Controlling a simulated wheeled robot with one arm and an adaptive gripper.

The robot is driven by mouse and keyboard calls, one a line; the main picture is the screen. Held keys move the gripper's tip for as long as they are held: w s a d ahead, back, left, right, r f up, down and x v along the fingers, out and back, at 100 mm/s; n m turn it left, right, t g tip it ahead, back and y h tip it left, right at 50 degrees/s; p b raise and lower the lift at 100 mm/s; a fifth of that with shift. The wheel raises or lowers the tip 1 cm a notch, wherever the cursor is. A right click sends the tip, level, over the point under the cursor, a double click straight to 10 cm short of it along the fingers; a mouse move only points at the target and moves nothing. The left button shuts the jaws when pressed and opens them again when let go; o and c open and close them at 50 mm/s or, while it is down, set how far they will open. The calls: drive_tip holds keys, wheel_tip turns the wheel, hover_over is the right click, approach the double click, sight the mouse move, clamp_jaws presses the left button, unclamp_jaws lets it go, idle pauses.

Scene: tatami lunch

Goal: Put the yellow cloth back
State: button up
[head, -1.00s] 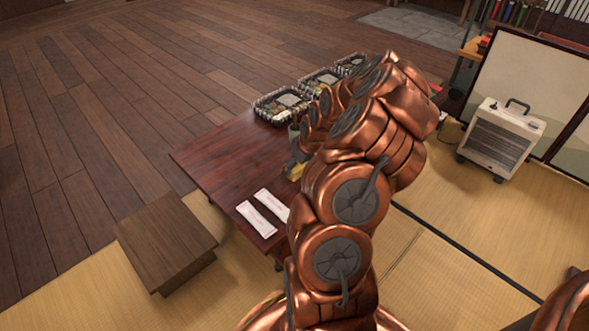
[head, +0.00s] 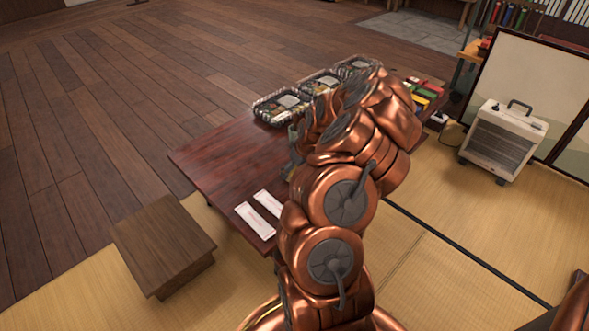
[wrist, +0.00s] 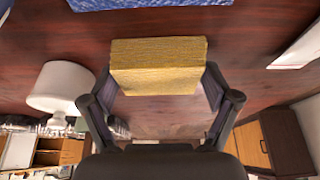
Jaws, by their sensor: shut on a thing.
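The yellow cloth (wrist: 158,66) is a thick folded block in the wrist view. My gripper (wrist: 160,84) is shut on it, with one dark finger at each side. The dark red table (head: 215,158) lies beyond the cloth. I cannot tell whether the cloth touches the table. In the head view my copper arm hides the cloth and most of the gripper. A blue cloth-like thing (wrist: 150,3) shows at the top edge of the wrist view.
Several food trays (head: 278,107) stand along the table's far edge. Coloured items (head: 424,94) lie at its right end. White paper slips (head: 255,221) lie near the front. A white rounded object (wrist: 62,88) is left of the cloth in the wrist view. A low wooden stool (head: 163,243) stands before the table.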

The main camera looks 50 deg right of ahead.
drive_tip(key=shift+f, duration=0.15)
drive_tip(key=o, duration=0.8)
drive_tip(key=shift+c, duration=0.2)
drive_tip(key=p+v, duration=0.3)
drive_tip(key=v, duration=0.9)
drive_tip(key=s+a+r+n+g+y, duration=0.15)
drive_tip(key=a+r, duration=0.25)
drive_tip(key=a, duration=0.8)
drive_tip(key=s+a+r+n+g, duration=0.15)
drive_tip(key=a+r, duration=0.35)
drive_tip(key=a, duration=0.8)
drive_tip(key=s+a+r+m+g, duration=0.1)
drive_tip(key=s+a, duration=0.3)
drive_tip(key=s, duration=0.4)
drive_tip(key=s+a+r+g+h, duration=0.1)
drive_tip(key=s+a+g, duration=0.1)
drive_tip(key=s+a, duration=0.2)
drive_tip(key=s+a+r+m+g, duration=0.1)
drive_tip(key=s+a, duration=0.3)
drive_tip(key=s, duration=0.7)
drive_tip(key=shift+s+a+r+m+g, duration=0.3)
drive_tip(key=shift+a+r+g, duration=0.1)
drive_tip(key=shift+g, duration=0.1)
